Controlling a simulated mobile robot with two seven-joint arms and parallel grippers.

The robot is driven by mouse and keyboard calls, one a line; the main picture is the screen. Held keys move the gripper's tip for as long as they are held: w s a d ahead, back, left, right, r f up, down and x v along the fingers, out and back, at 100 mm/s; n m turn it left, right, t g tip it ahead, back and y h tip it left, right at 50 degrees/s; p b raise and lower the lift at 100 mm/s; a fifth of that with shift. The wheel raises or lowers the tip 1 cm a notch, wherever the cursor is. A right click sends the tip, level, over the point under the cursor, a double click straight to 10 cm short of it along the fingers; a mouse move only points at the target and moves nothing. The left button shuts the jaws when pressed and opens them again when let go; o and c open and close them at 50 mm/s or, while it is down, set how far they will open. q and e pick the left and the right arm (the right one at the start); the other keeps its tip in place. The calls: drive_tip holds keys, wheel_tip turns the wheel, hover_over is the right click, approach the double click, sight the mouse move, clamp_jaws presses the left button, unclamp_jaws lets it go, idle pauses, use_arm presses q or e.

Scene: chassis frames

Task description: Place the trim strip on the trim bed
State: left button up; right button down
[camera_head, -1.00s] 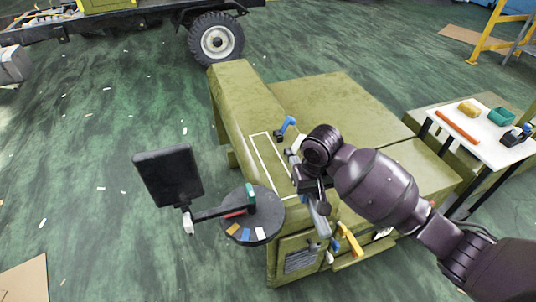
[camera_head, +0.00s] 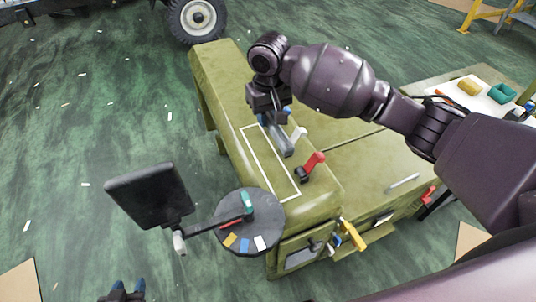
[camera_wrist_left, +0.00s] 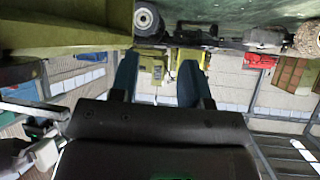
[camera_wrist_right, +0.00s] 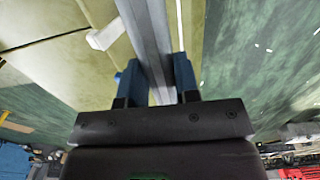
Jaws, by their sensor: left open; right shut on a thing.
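The trim strip (camera_head: 281,140) is a grey bar. My right gripper (camera_head: 268,112) is shut on it, and in the right wrist view the strip (camera_wrist_right: 150,40) runs lengthwise between the blue fingers (camera_wrist_right: 155,78). I take the white-outlined rectangle on the green body as the trim bed (camera_head: 266,165). The strip is over the outline's far right side; I cannot tell whether it touches the surface. My left gripper (camera_head: 127,292) is at the bottom edge of the head view, away from the bed; its fingers are apart and empty in the left wrist view (camera_wrist_left: 159,78).
A red-handled clamp (camera_head: 313,163) and a white-tipped one (camera_head: 298,134) stand along the bed's right side. A round dark tray (camera_head: 265,212) and a black screen (camera_head: 148,194) are in front.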

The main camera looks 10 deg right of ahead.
drive_tip(key=b, duration=0.1)
hover_over(269, 161)
wheel_tip(269, 161, down, 9)
drive_tip(key=shift+r, duration=0.1)
drive_tip(key=shift+w+f+b, duration=0.1)
drive_tip(key=shift+f+b, duration=0.2)
drive_tip(key=shift+f, duration=0.35)
wheel_tip(269, 161, down, 5)
drive_tip(key=shift+r+b, duration=0.1)
drive_tip(key=shift+b, duration=0.45)
drive_tip(key=shift+f, duration=0.3)
drive_tip(key=shift+r, duration=0.1)
drive_tip(key=c, duration=0.8)
unclamp_jaws()
drive_tip(key=shift+c, duration=0.2)
